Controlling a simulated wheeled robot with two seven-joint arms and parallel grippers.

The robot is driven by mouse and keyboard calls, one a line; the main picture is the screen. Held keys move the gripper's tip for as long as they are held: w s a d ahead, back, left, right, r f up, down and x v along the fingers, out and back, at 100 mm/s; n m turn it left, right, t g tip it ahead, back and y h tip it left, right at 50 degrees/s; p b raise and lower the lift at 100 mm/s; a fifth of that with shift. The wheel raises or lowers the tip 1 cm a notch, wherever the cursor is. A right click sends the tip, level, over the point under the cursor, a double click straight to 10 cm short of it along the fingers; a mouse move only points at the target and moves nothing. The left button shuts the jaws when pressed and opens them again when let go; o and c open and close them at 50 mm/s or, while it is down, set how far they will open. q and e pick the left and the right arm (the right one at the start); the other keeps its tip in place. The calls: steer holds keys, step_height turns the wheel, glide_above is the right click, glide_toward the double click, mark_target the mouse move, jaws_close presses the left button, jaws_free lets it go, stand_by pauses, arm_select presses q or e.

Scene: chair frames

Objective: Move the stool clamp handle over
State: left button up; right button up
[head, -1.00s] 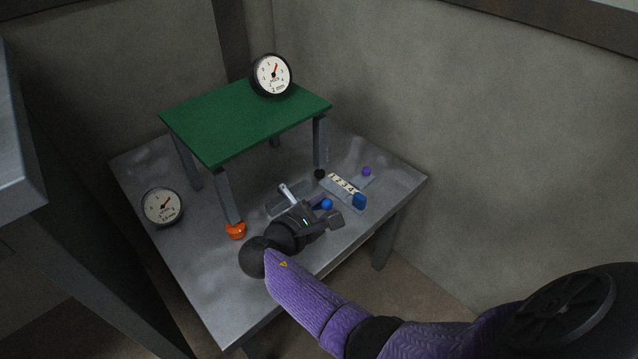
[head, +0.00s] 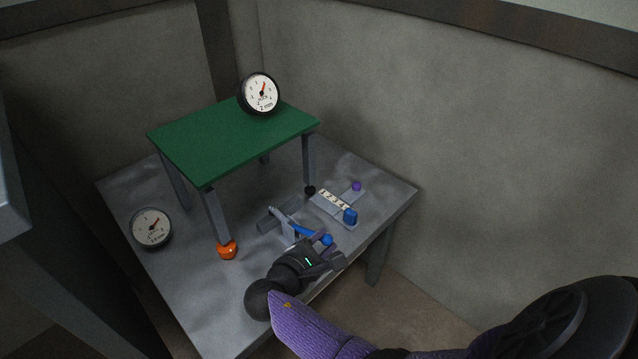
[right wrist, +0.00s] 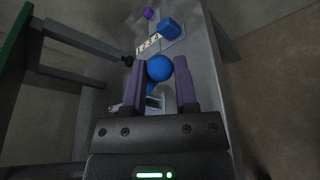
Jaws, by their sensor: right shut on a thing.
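The stool (head: 235,135) has a green top and grey legs and stands on the grey metal table. Its clamp (head: 287,228) is on the table by the front legs, with a blue handle (head: 300,229) ending in a blue ball knob (head: 327,240). My right gripper (head: 328,249) is shut on the handle at the knob. In the right wrist view the knob (right wrist: 159,68) sits between the two purple-grey fingers (right wrist: 160,85). The gripper hides part of the clamp in that view. My left gripper is not in view.
A numbered slide with a blue block (head: 350,216) and a purple knob (head: 356,186) lies to the right of the clamp. An orange foot (head: 227,250) is under one leg. Dials stand on the stool (head: 259,93) and the table (head: 151,228). The table's front left is clear.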

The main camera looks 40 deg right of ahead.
steer(key=shift+s+f, duration=0.2)
steer(key=shift+f, duration=0.15)
steer(key=shift+s+f+b, duration=0.2)
steer(key=shift+f+b, duration=0.15)
steer(key=shift+f, duration=0.3)
steer(key=o, duration=1)
steer(key=shift+o, duration=0.2)
steer(key=shift+a+r, duration=0.15)
steer(key=p+v, duration=0.3)
steer(key=v, duration=0.6)
steer(key=shift+a, duration=0.3)
